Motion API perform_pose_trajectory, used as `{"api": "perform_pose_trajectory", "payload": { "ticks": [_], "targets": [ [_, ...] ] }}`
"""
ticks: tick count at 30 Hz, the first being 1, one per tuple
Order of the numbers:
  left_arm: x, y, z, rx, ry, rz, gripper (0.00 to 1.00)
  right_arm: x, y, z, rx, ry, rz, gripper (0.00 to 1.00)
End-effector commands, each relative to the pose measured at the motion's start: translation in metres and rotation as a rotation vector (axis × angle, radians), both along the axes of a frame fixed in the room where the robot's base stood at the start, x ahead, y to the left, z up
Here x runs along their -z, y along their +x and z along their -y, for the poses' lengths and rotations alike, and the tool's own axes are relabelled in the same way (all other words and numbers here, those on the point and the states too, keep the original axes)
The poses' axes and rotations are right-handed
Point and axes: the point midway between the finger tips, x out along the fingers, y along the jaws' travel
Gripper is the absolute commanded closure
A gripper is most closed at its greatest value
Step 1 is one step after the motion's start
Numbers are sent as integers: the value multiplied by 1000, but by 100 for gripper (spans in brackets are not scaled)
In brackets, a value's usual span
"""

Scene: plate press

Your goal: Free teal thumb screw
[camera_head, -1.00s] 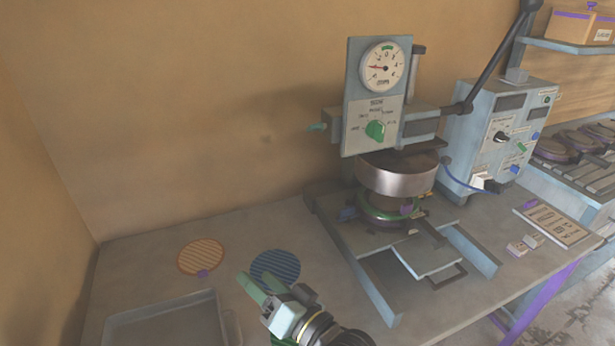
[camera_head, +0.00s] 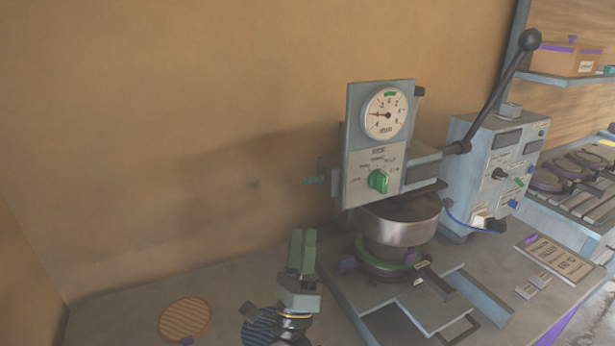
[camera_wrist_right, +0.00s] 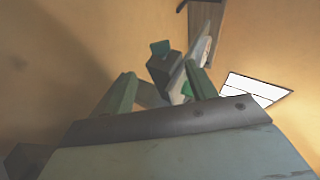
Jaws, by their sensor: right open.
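The teal thumb screw (camera_head: 314,180) sticks out to the left from the side of the press head (camera_head: 355,155). It also shows in the right wrist view (camera_wrist_right: 160,47), as a flat teal head on a dark block. My right gripper (camera_head: 303,236) is below and slightly left of the screw, with its green fingers pointing up. In the right wrist view its fingers (camera_wrist_right: 162,86) are apart with nothing held between them, and the screw appears beyond the tips. The gripper is not touching the screw. My left gripper is not in view.
The press has a gauge (camera_head: 388,113), a green knob (camera_head: 378,181) and a long black lever (camera_head: 500,92). A control box (camera_head: 478,195) stands right of it. An orange striped disc (camera_head: 186,319) and a blue striped disc (camera_head: 258,330) lie on the bench. The wall is close behind.

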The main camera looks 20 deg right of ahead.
Motion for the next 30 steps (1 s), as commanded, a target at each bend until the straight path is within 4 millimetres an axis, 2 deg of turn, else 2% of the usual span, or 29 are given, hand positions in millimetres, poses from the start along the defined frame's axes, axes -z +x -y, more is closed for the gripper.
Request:
{"api": "perform_pose_trajectory", "payload": {
  "ticks": [1, 9, 15, 21, 30],
  "targets": [
    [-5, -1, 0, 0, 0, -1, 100, -11, 5, 4, 0, -3, 5, 44],
    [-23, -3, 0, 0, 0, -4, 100, -55, 36, 24, 1, -4, 4, 44],
    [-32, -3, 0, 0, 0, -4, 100, -79, 55, 36, 0, -5, 2, 44],
    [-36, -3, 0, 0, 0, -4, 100, -89, 64, 42, 0, -4, 1, 44],
    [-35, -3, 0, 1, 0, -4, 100, -90, 65, 43, 0, -3, -1, 44]
  ]
}}
